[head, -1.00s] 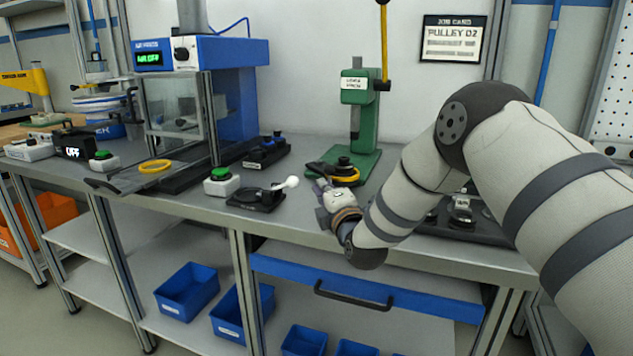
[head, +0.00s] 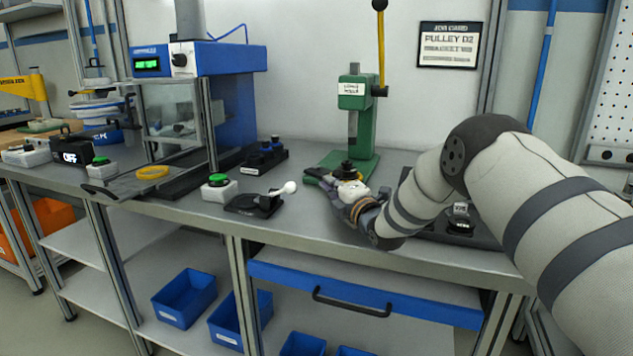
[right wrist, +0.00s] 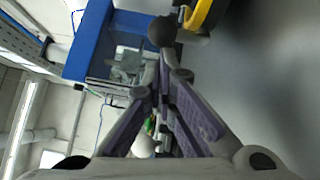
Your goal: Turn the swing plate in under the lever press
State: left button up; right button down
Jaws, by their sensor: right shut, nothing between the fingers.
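The lever press (head: 357,95) is green, with a yellow lever (head: 382,45) standing upright. The swing plate, with its yellow ring (right wrist: 203,14) and dark hub (head: 347,168), is at the front of the press base. My right gripper (head: 318,178) is beside it, low over the bench, and hides much of it in the head view. In the right wrist view its fingers (right wrist: 163,75) are shut and empty. A dark ball knob (right wrist: 162,31) shows just past the fingertips; I cannot tell whether they touch. My left gripper is out of view.
To the left stand a small black fixture (head: 256,202) with a white ball handle, a green button box (head: 219,187) and a blue air press (head: 230,60). The bench's front edge is close.

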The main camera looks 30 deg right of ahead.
jog(key=shift+s+d+r, duration=0.15)
jog(key=shift+d, duration=0.3)
notch_tip(320, 180, up, 10)
dwell(0.4)
